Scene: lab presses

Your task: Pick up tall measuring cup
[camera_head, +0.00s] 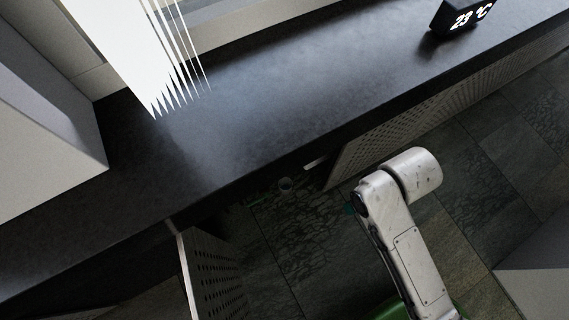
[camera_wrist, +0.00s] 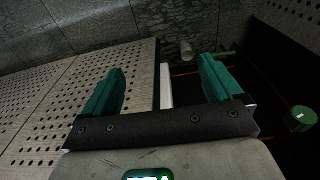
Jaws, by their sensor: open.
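A small pale cylindrical object (camera_wrist: 187,50), possibly the tall measuring cup, shows beyond my gripper in the wrist view, close to the right finger. It also seems to show as a small dim cup shape (camera_head: 285,185) in the shadow under the counter in the head view. Its details are too small and dark to tell. My gripper (camera_wrist: 160,70) is open with its two teal fingers apart and nothing between them. The object lies beyond the fingers and is not touching them. In the head view my gripper is mostly hidden behind my white arm.
A dark counter (camera_head: 250,130) crosses the head view, with a clock (camera_head: 463,17) at its far end. Perforated panels (camera_head: 215,275) (camera_wrist: 130,65) flank a dark space below it. A green cylindrical object (camera_wrist: 300,118) lies at right in the wrist view. Tiled floor is open at right.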

